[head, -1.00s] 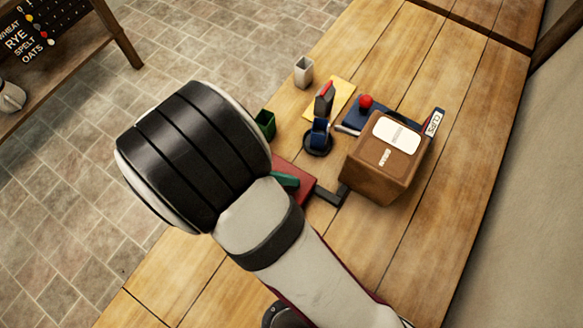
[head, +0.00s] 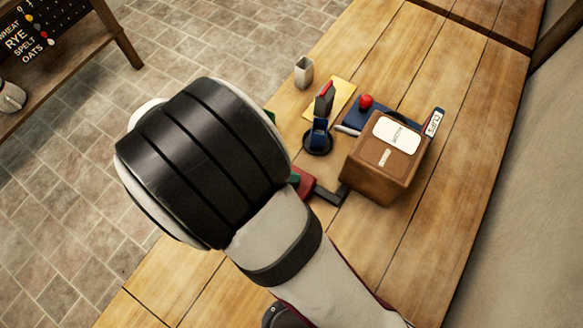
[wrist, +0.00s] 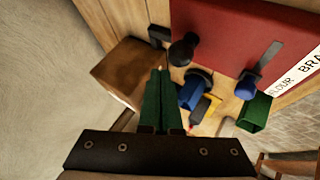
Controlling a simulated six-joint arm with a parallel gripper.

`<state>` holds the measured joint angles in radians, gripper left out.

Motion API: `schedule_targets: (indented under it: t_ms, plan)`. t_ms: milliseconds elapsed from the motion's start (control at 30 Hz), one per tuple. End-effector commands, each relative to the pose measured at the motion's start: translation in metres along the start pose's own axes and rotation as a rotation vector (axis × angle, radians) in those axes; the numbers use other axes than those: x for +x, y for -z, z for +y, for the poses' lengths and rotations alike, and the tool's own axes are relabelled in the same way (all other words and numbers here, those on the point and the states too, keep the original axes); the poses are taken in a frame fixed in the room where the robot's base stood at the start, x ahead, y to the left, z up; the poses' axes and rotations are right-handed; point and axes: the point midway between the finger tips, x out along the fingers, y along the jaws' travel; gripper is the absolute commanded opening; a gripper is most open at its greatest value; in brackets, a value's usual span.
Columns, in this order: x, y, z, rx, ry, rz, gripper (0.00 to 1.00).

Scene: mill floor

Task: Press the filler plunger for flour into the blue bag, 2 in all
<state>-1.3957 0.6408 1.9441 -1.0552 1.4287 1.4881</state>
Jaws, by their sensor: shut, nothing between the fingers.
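In the wrist view a red filler housing (wrist: 225,25) carries a white label strip (wrist: 295,78) reading FLOUR and BRAN. Two plungers show on it, one with a black knob (wrist: 183,50) and one with a blue knob (wrist: 246,88). I cannot tell which is for flour. My gripper (wrist: 160,72) has green fingers, shut and empty, beside the black knob with a small gap in the picture. A blue object (wrist: 191,95), perhaps the blue bag, shows below the black knob; in the head view it stands on a round black base (head: 318,147). My arm hides most of the housing (head: 304,178) there.
A brown box (head: 375,165) with a white label stands right of the filler. Behind are a red ball-topped item (head: 366,102), a yellow sheet (head: 342,92) and a grey cup (head: 303,72). A green container (wrist: 256,112) shows in the wrist view. The right tabletop is clear.

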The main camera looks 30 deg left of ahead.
Motion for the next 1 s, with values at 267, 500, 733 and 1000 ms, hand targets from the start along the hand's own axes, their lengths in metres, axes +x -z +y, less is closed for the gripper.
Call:
schedule_targets:
  t_ms: [267, 500, 733, 1000]
  plan:
    - [-0.005, 0.004, 0.003, 0.0, 0.002, 0.001, 0.0]
    - [-0.022, 0.017, 0.016, 0.0, 0.001, 0.001, 0.0]
    - [-0.034, 0.025, 0.025, 0.0, 0.001, 0.0, 0.0]
    - [-0.035, 0.025, 0.025, 0.0, 0.0, 0.0, 0.0]
